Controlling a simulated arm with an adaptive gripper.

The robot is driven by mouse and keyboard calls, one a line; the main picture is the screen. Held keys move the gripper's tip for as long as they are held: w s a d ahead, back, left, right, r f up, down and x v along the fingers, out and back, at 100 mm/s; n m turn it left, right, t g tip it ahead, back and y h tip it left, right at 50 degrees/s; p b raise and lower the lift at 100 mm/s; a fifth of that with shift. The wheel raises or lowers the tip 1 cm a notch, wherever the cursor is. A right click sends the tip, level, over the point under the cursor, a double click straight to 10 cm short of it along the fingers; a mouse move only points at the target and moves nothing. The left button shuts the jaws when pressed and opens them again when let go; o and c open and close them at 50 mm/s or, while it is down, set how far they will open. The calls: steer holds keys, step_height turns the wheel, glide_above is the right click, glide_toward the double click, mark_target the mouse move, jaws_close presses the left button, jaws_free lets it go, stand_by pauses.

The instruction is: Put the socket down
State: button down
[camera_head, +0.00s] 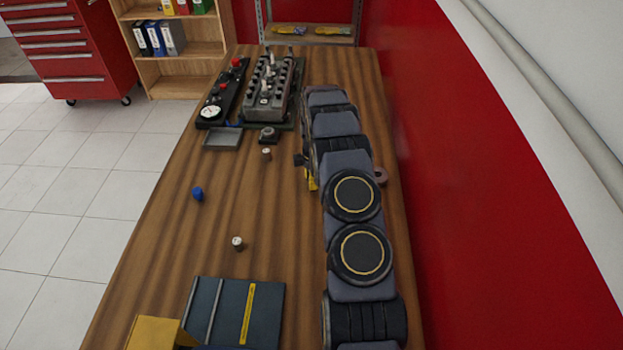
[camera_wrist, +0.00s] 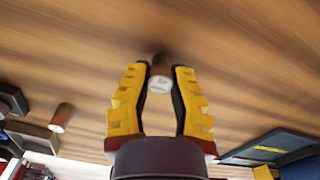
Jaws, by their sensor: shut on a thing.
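In the wrist view, my gripper (camera_wrist: 160,74) has its two yellow-and-black fingers closed around a small socket (camera_wrist: 159,82) with a pale end face. The socket sits between the fingertips. I cannot tell if it touches the wooden table. In the head view, my gripper (camera_head: 310,178) is low over the table's right half, mostly hidden by my arm, and the held socket is hidden there. A second socket (camera_head: 266,153) stands left of the gripper; a socket also stands apart at the left in the wrist view (camera_wrist: 62,117). Another socket (camera_head: 238,243) stands nearer the front.
The wooden table (camera_head: 165,255) is clear between the loose sockets. An engine block (camera_head: 271,88), gauge panel (camera_head: 222,92) and grey tray (camera_head: 223,138) are at the back. A blue item (camera_head: 197,193) lies left, a dark case (camera_head: 232,308) in front, a brown ring (camera_head: 381,176) right of my arm.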

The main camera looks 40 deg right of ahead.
steer(key=shift+f, duration=0.15)
steer(key=c, duration=1.1)
jaws_free()
